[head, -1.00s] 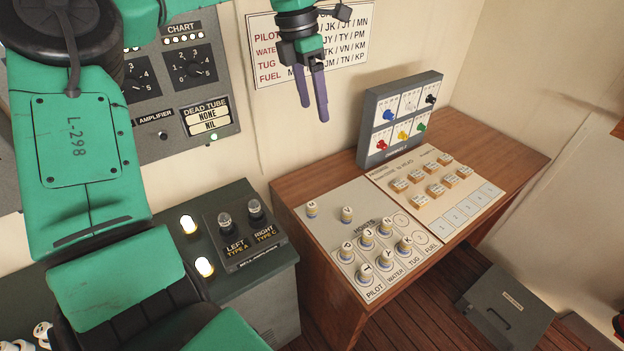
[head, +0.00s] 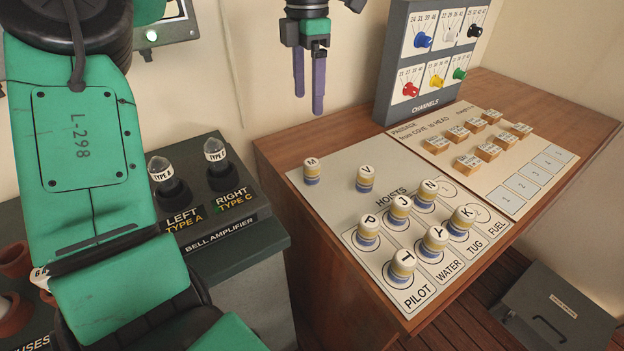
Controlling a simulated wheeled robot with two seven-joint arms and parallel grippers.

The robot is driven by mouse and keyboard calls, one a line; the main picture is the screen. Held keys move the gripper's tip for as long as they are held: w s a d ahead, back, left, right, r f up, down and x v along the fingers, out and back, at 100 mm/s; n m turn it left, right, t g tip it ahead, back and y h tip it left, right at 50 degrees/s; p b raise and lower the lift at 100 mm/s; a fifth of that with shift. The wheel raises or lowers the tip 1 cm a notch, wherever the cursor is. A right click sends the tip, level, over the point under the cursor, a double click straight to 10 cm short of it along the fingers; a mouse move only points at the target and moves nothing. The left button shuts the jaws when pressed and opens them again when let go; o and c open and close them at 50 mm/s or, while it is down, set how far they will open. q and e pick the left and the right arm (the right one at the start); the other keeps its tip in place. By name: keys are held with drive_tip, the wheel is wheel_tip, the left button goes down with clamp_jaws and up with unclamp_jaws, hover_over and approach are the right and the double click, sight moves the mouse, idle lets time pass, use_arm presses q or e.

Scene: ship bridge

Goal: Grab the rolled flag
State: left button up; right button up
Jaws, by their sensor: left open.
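Several rolled flags stand upright on the cream HOISTS board: small cylinders with white lettered tops and blue and yellow bands. The M flag (head: 311,172) is at the board's back left corner, and the V flag (head: 365,179) is to its right. The P (head: 368,232), J (head: 399,213), N (head: 428,200), T (head: 402,268), Y (head: 434,243) and K (head: 460,221) flags stand in two rows on the marked columns. My left gripper (head: 308,98) is open and empty, fingers pointing down, above and behind the M flag, apart from it. My right gripper is out of view.
The HOISTS board (head: 345,210) lies on a wooden desk (head: 283,150). A PASSAGE board (head: 408,136) with small wooden blocks lies to its right. A grey CHANNELS panel (head: 425,107) with coloured knobs stands behind. A bell amplifier (head: 240,224) is at left, a grey case (head: 555,310) at lower right.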

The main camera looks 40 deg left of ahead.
use_arm(q)
drive_tip(key=b, duration=0.2)
hover_over(312, 162)
wheel_tip(312, 162, down, 5)
wheel_tip(312, 162, down, 14)
drive_tip(key=shift+r, duration=0.15)
clamp_jaws()
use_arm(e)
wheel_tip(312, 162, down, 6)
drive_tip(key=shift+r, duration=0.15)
use_arm(q)
drive_tip(key=shift+r, duration=0.15)
